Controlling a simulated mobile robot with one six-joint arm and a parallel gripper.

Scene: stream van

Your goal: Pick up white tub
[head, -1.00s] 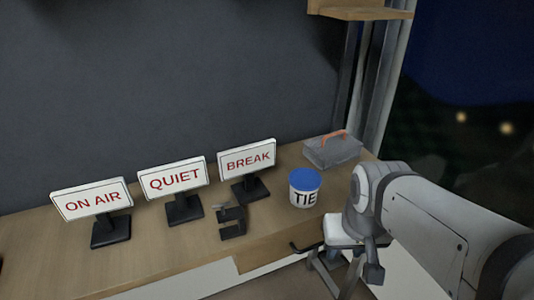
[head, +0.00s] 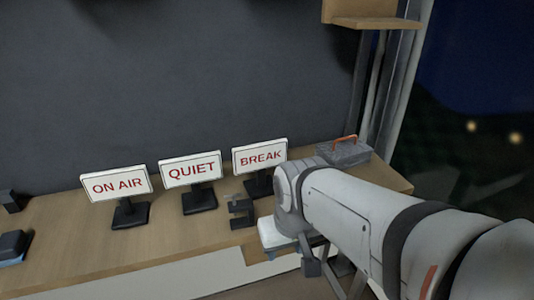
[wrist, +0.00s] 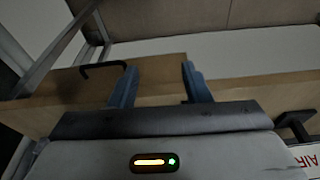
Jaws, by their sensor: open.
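The white tub with the blue lid does not show in either current view. In the head view my arm covers the part of the wooden counter (head: 70,235) where it stood. My gripper (wrist: 160,86) shows in the wrist view with its two bluish fingers apart. Nothing is held between them; the counter edge and a pale surface lie beyond.
Signs reading ON AIR (head: 117,185), QUIET (head: 191,170) and BREAK (head: 260,156) stand along the counter. A dark clamp (head: 241,210) is just left of my arm. A grey toolbox (head: 345,153) with an orange handle sits behind it.

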